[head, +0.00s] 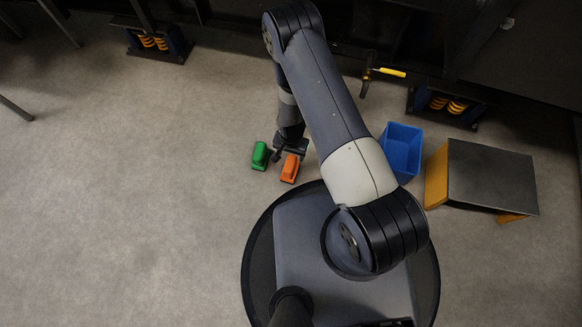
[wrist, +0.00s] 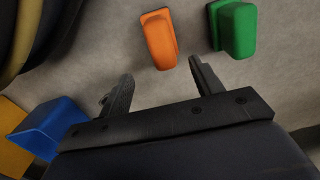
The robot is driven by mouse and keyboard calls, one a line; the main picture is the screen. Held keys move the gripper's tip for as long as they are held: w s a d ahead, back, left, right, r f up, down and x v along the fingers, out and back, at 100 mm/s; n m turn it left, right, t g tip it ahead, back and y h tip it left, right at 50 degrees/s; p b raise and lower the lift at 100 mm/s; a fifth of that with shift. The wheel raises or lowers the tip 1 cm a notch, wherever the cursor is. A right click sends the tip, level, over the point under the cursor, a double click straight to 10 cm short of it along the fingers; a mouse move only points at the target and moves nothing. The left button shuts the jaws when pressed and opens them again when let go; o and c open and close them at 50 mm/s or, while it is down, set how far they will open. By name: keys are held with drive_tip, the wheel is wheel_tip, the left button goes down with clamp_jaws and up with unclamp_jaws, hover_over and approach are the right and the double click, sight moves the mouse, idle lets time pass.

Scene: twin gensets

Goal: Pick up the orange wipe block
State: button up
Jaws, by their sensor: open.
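The orange wipe block (head: 290,168) lies on the grey floor just in front of my base, beside a green block (head: 260,155). My gripper (head: 290,152) is low beside the orange block, with the arm reaching down over it. In the wrist view the orange block (wrist: 159,39) lies beyond the fingertips, roughly between their lines. My gripper (wrist: 158,72) is open there, with nothing between the fingers. The green block (wrist: 234,28) lies to the right, beyond the right finger. I cannot tell the exact height of the fingers above the floor.
A blue bin (head: 402,150) stands right of my arm, with a dark-topped orange step (head: 490,178) beside it. Floor (head: 120,210) on the left is clear.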

sight(290, 164)
wheel_tip(290, 164, down, 10)
drive_tip(key=b, duration=0.4)
drive_tip(key=shift+s+a+r, duration=0.1)
drive_tip(key=shift+a+r, duration=0.05)
drive_tip(key=shift+r, duration=0.05)
drive_tip(key=shift+r, duration=0.1)
drive_tip(key=shift+c, duration=0.3)
clamp_jaws()
